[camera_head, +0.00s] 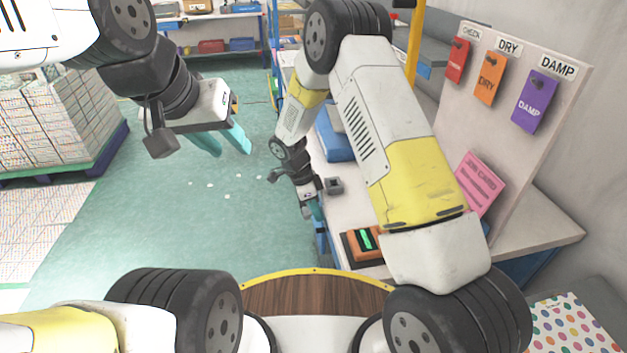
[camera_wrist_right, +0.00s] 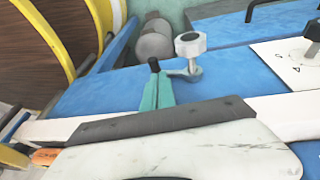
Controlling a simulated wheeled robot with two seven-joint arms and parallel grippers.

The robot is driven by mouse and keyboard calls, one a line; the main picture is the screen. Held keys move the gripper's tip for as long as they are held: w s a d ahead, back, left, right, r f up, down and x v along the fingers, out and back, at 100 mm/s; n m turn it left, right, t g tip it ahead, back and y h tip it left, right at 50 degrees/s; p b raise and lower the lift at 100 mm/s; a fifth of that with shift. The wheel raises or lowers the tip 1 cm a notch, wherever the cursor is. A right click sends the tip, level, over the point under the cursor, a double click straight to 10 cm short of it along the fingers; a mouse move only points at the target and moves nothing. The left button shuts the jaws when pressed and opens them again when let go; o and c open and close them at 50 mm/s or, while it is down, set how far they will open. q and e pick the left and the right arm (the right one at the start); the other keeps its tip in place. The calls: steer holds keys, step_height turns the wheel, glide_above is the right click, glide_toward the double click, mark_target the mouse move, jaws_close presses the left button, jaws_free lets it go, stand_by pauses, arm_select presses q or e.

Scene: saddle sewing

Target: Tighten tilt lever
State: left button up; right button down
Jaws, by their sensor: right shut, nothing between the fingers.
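My right gripper (camera_wrist_right: 157,92) is shut in the right wrist view, its teal fingers together at a small metal lever (camera_wrist_right: 188,73). The lever has a pale faceted knob (camera_wrist_right: 190,44) to the right of the fingertips, and a dark peg (camera_wrist_right: 154,65) shows just beyond them. I cannot tell whether the fingers touch the lever. In the head view the right gripper (camera_head: 316,208) is at the bench's left side, and the lever is too small to make out. My left gripper (camera_head: 224,139) hangs open and empty over the green floor, away from the bench.
The pale bench (camera_head: 350,205) carries an orange device (camera_head: 362,243) with a green display and a small grey block (camera_head: 333,186). An upright board (camera_head: 530,135) holds red, orange and purple tags. A blue panel (camera_wrist_right: 225,75) lies around the lever. Stacked boxes (camera_head: 60,120) stand at left.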

steer(key=shift+s+f, duration=0.2)
steer(key=shift+f, duration=0.35)
steer(key=shift+s+f, duration=0.15)
steer(key=shift+f, duration=0.35)
steer(key=shift+s+f+t, duration=0.2)
steer(key=shift+f+t, duration=0.05)
steer(key=shift+t, duration=0.25)
steer(key=shift+d, duration=0.1)
steer(key=shift+w, duration=0.1)
